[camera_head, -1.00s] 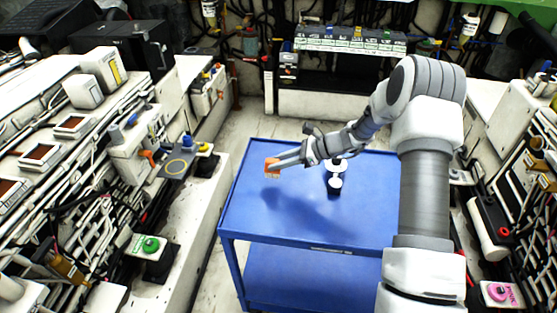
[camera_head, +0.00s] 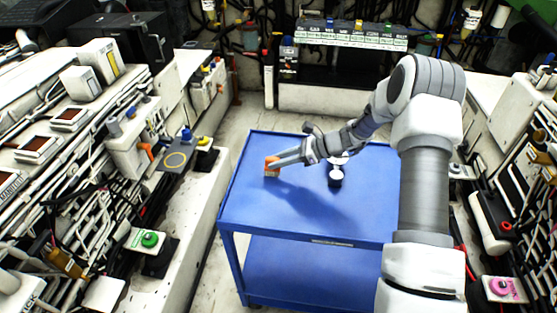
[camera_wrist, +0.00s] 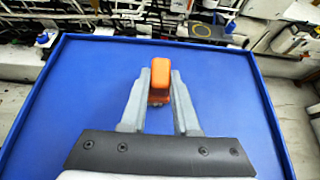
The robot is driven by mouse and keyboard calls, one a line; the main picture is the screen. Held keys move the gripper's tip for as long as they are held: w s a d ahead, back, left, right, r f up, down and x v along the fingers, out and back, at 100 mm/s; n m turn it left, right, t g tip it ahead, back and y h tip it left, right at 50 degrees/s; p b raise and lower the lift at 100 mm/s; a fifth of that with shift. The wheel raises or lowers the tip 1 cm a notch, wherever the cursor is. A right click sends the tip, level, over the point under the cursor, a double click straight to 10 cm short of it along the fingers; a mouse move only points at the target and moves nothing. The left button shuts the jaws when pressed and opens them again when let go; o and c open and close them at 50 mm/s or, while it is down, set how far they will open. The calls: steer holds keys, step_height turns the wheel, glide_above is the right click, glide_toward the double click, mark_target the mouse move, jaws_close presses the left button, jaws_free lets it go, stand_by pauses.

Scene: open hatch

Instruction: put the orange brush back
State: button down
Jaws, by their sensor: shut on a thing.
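The orange brush (camera_head: 271,166) is held over the left part of the blue cart's top (camera_head: 240,207) in the head view. My gripper (camera_head: 275,163) is shut on it, with one finger on each side. In the wrist view the orange block-shaped handle (camera_wrist: 160,66) stands up between the fingertips of my gripper (camera_wrist: 160,82). The brush's lower part is largely hidden by the fingers. Its underside is close to the cart top; I cannot tell whether it touches.
A small black-and-white object (camera_head: 335,178) stands on the cart, right of my gripper. A rack with coloured labels (camera_head: 350,36) is at the back. Cluttered panels line both sides; a dark plate with a yellow ring (camera_head: 174,161) is at left. The cart's front-left top is clear.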

steer(key=shift+f, duration=0.25)
steer(key=c, duration=0.6)
jaws_free()
steer(key=v, duration=1.7)
steer(key=s+a+r+n+g+h+p, duration=0.1)
steer(key=s+a+r+n+h+p, duration=0.35)
steer(key=s+r+n, duration=0.8)
steer(key=s+r+n+t+h, duration=0.1)
steer(key=s+r+n+h, duration=0.1)
steer(key=s, duration=0.4)
steer(key=s+d+r+n+t+h, duration=0.1)
steer(key=s+r+n+t+h, duration=0.1)
steer(key=s, duration=0.4)
steer(key=s+r+n+t+h, duration=0.1)
steer(key=s+r+n+h, duration=0.2)
steer(key=s+r, duration=0.2)
steer(key=shift+s+d+r+n, duration=0.3)
steer(key=shift+s+d+n, duration=0.05)
steer(key=shift+s, duration=0.15)
